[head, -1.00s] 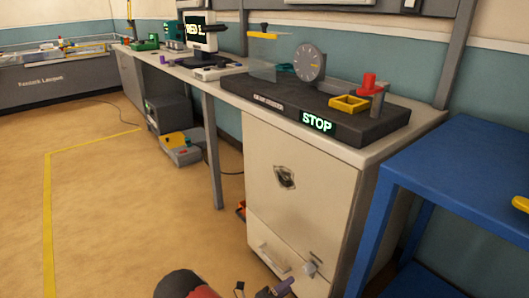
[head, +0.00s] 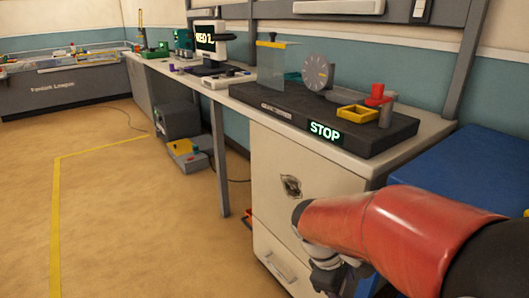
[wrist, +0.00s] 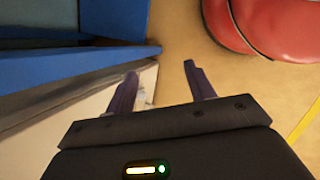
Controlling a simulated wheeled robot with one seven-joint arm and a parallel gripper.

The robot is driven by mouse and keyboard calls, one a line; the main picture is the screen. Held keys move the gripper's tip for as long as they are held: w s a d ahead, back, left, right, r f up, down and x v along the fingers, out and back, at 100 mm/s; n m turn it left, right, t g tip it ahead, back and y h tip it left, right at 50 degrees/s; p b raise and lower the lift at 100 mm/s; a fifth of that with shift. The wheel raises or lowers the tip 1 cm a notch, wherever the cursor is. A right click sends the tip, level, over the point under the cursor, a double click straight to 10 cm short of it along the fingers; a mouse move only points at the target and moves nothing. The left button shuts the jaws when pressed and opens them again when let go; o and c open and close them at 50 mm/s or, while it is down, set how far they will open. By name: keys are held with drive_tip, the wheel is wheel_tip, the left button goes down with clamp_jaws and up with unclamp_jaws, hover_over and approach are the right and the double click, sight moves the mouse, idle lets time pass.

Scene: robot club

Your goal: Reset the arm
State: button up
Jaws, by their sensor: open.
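My red arm reaches in from the lower right of the head view, in front of the blue table and the cabinet's right side. In the wrist view my gripper (wrist: 160,69) has its two dark purple fingers apart, with nothing between them. Tan floor and a pale edge show beyond the fingertips. In the head view the arm's grey end is low by the cabinet, and the fingers cannot be made out clearly.
A white cabinet (head: 275,218) with a drawer stands under the long bench. On it, a black base (head: 265,96) carries a STOP display (head: 325,132), dial (head: 318,73), yellow frame (head: 357,114) and clear panel (head: 279,62). A blue table (head: 440,165) is right. Floor at left is open.

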drive_tip(key=s+a+r+m+t+y, duration=0.1)
drive_tip(key=s+r+m+t+y, duration=0.3)
drive_tip(key=s+r+m, duration=0.5)
drive_tip(key=shift+s+a+r+m+t+y, duration=0.2)
drive_tip(key=shift+s+r+m+t+y, duration=0.2)
drive_tip(key=shift+m+t, duration=0.65)
